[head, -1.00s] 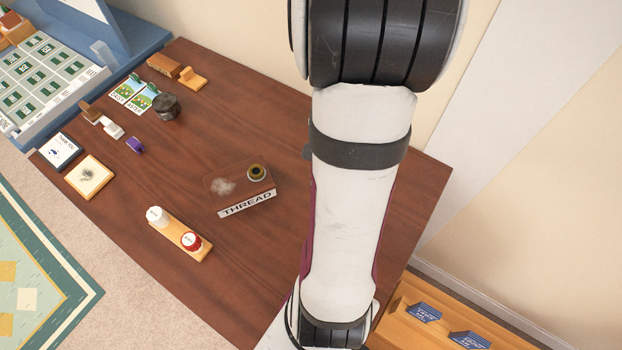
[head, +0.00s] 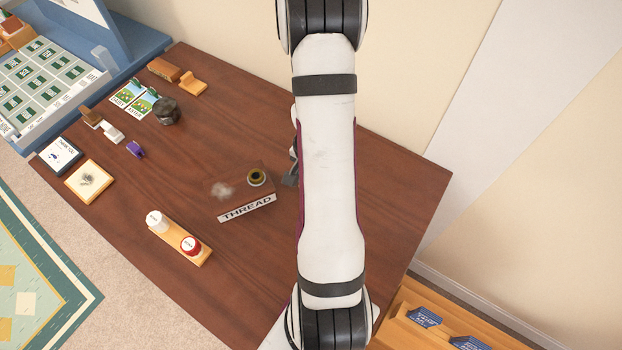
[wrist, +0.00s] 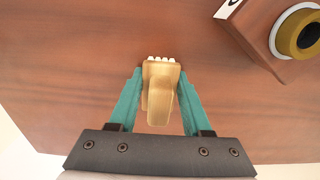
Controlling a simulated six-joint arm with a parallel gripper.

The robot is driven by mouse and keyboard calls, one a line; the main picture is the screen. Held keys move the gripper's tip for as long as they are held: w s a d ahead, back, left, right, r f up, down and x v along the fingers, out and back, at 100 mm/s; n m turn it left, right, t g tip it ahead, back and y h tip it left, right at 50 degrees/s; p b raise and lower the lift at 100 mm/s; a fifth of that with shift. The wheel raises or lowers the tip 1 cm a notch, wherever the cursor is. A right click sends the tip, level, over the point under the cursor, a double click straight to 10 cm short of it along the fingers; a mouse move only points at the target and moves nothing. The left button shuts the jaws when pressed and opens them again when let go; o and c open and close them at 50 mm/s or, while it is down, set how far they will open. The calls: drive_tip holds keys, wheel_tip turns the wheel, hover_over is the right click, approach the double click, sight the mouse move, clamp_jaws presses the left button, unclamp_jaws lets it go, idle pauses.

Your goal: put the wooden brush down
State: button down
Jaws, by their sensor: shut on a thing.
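The wooden brush (wrist: 160,92) is a pale tan block with white bristles at its far end, seen in the wrist view. My gripper (wrist: 160,72) has its teal fingers on both sides of the brush and is shut on it. The brown tabletop lies behind the brush; I cannot tell whether the brush touches it. In the head view my arm hides the brush and most of my gripper; only a dark part shows at the arm's left edge.
The THREAD stand (head: 247,208) with a dark olive spool (head: 257,178) is left of my arm, near a grey dusty patch (head: 223,190). A wooden holder (head: 180,245) bears a white and a red-topped spool. Cards and small items stand far left. Bare tabletop (head: 390,185) lies right.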

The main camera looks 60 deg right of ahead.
drive_tip(key=shift+f, duration=0.3)
drive_tip(key=shift+f, duration=0.15)
drive_tip(key=shift+c, duration=1.7)
unclamp_jaws()
drive_tip(key=shift+d, duration=0.1)
wheel_tip(320, 180, up, 13)
drive_tip(key=w+a+r+n, duration=0.1)
drive_tip(key=a+r+n, duration=0.15)
drive_tip(key=a, duration=0.35)
drive_tip(key=w+a+r+n, duration=0.2)
drive_tip(key=a+r, duration=0.1)
drive_tip(key=a, duration=0.4)
drive_tip(key=s+a+r+n+y, duration=0.1)
drive_tip(key=s+a+n, duration=0.3)
drive_tip(key=a, duration=0.4)
drive_tip(key=s+a+r+n, duration=0.3)
drive_tip(key=s+a+n, duration=0.1)
drive_tip(key=a, duration=0.3)
drive_tip(key=shift+s+a+y, duration=0.35)
drive_tip(key=shift+s+y, duration=0.05)
drive_tip(key=shift+s, duration=0.3)
